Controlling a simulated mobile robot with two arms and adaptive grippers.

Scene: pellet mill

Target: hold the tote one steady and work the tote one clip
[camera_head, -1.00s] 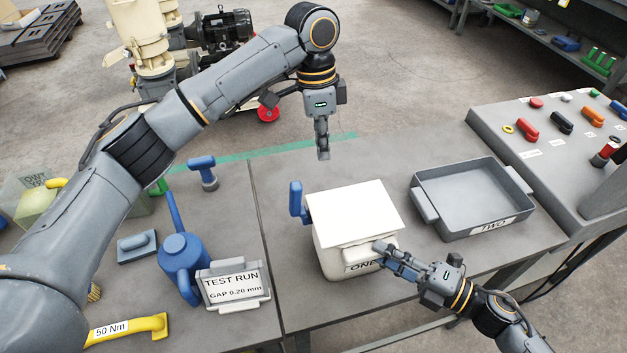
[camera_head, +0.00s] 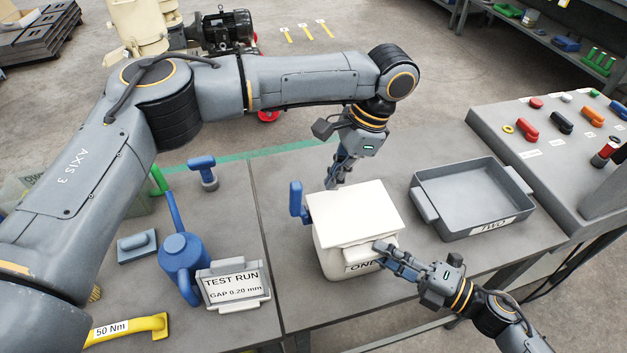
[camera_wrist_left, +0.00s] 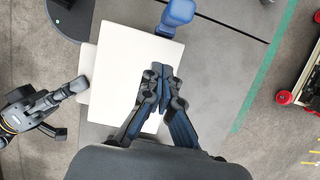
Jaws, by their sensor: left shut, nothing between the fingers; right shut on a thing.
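Tote one (camera_head: 335,259) is a white box with a flat white lid (camera_head: 353,213) and a label reading ONE, standing on the grey bench. A blue clip (camera_head: 298,202) stands upright at its left side; in the left wrist view the blue clip (camera_wrist_left: 178,12) is at the top, beyond the lid (camera_wrist_left: 125,75). My left gripper (camera_head: 333,184) is shut and empty, just behind the lid's far edge; the left wrist view shows its fingers (camera_wrist_left: 160,75) together over the lid. My right gripper (camera_head: 380,248) is shut on tote one at its front right, by the label.
A grey tray (camera_head: 470,195) labelled TWO stands to the right, beside a control panel (camera_head: 545,150). A blue watering can (camera_head: 182,262), a TEST RUN sign (camera_head: 233,285) and a yellow 50 Nm handle (camera_head: 125,329) are at the left.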

